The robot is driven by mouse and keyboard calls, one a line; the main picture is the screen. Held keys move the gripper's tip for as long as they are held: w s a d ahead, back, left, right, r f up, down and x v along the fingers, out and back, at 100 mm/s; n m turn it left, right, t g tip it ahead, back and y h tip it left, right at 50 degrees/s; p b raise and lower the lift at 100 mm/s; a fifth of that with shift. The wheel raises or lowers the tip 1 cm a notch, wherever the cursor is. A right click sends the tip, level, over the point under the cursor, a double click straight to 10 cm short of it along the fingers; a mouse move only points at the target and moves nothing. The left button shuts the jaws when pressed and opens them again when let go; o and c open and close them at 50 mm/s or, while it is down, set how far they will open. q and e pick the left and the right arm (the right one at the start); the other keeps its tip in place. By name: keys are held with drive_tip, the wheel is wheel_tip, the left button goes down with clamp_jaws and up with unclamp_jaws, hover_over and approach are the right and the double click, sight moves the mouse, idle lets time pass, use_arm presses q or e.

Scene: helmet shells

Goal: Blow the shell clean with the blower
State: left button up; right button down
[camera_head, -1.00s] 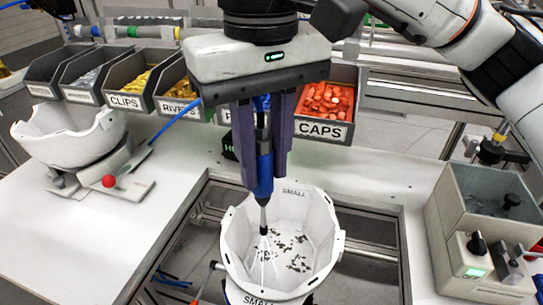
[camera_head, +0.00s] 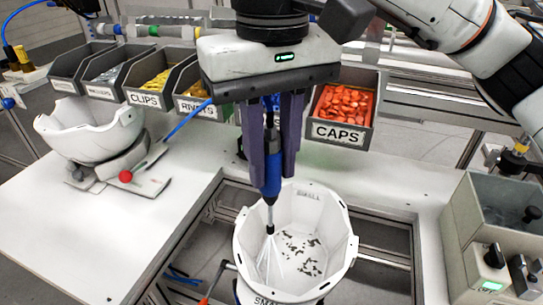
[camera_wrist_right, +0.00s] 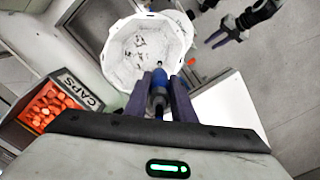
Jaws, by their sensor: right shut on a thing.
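The white helmet shell (camera_head: 345,250) stands open side up, with dark specks (camera_head: 303,255) scattered over its inner floor. It also shows in the right wrist view (camera_wrist_right: 179,40). My right gripper (camera_head: 271,185) is shut on the blue blower (camera_head: 271,172) and holds it upright, nozzle down, in the left part of the shell's opening. Pale streaks fan down from the nozzle tip. The blower also shows between the fingers in the wrist view (camera_wrist_right: 158,88). My left gripper (camera_wrist_right: 228,32) shows only in the wrist view, to the right of the shell; its fingers look apart and empty.
Another white shell (camera_head: 88,135) sits on a stand at the left of the white table (camera_head: 80,235). Labelled bins, including one of orange caps (camera_head: 343,103), line the back. A grey box unit (camera_head: 470,235) stands at right. A blue hose (camera_head: 186,121) runs to the blower.

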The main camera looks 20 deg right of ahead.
drive_tip(key=shift+w+d, duration=0.6)
drive_tip(key=shift+w, duration=0.3)
drive_tip(key=shift+w+d, duration=0.6)
drive_tip(key=shift+w, duration=0.3)
drive_tip(key=shift+w+d, duration=0.65)
drive_tip(key=shift+w, duration=0.3)
drive_tip(key=shift+w+d, duration=0.65)
drive_tip(key=shift+w, duration=0.25)
drive_tip(key=shift+s+d, duration=0.55)
drive_tip(key=shift+d, duration=0.25)
drive_tip(key=shift+s+d, duration=0.6)
drive_tip(key=shift+d, duration=0.25)
drive_tip(key=shift+s+d, duration=0.55)
drive_tip(key=shift+d, duration=0.25)
drive_tip(key=shift+s+a, duration=0.1)
drive_tip(key=shift+s+a, duration=0.6)
drive_tip(key=shift+s, duration=0.3)
drive_tip(key=shift+s+a, duration=0.55)
drive_tip(key=shift+s, duration=0.3)
